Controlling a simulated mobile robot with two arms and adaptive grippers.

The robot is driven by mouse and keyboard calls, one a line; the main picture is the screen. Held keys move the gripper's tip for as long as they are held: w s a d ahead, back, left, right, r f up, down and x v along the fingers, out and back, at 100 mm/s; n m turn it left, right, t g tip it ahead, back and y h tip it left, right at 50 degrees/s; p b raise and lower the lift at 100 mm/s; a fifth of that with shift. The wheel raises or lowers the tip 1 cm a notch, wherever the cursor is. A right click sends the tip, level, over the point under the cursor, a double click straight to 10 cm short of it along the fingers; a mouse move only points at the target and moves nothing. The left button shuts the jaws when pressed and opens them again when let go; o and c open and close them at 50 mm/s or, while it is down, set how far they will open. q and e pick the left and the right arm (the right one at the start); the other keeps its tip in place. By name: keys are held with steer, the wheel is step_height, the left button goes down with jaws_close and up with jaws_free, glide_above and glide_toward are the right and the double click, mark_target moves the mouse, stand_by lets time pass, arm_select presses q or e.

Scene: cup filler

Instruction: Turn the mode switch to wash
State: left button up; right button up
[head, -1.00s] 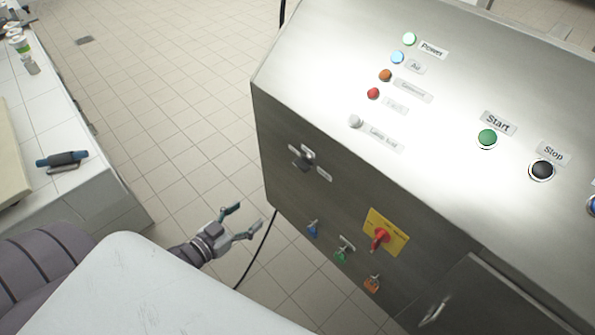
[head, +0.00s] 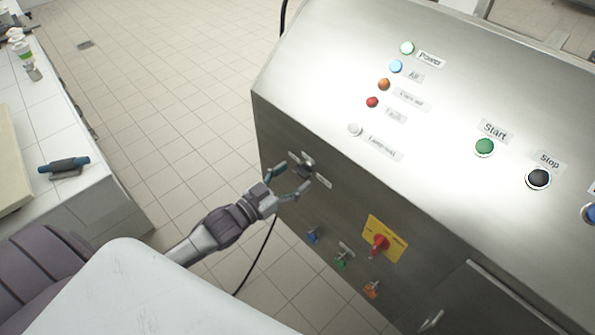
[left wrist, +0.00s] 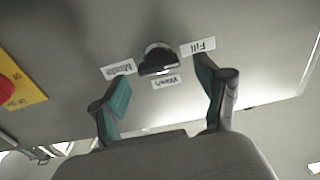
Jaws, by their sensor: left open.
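The mode switch (head: 307,166) is a dark knob on the front face of the steel cabinet (head: 350,30). In the left wrist view the switch (left wrist: 158,60) sits among labels reading Fill (left wrist: 199,47), Wash (left wrist: 166,81) and a third that looks like Manual (left wrist: 118,69). Which label the knob points to is hard to tell. My left gripper (head: 289,182) is open just in front of and below the switch. In the left wrist view its fingers (left wrist: 166,100) are spread, with the knob showing between and beyond the tips. No contact shows. My right gripper is not in view.
A red rotary switch on a yellow plate (head: 385,239) and blue, green and orange fittings (head: 342,261) sit lower on the front face. Start (head: 484,147) and Stop (head: 538,178) buttons are on the sloped top. A tiled counter (head: 95,180) stands at left.

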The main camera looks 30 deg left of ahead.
arm_select(q)
steer(key=shift+x, duration=1)
steer(key=c, duration=1.2)
steer(key=shift+o, duration=0.2)
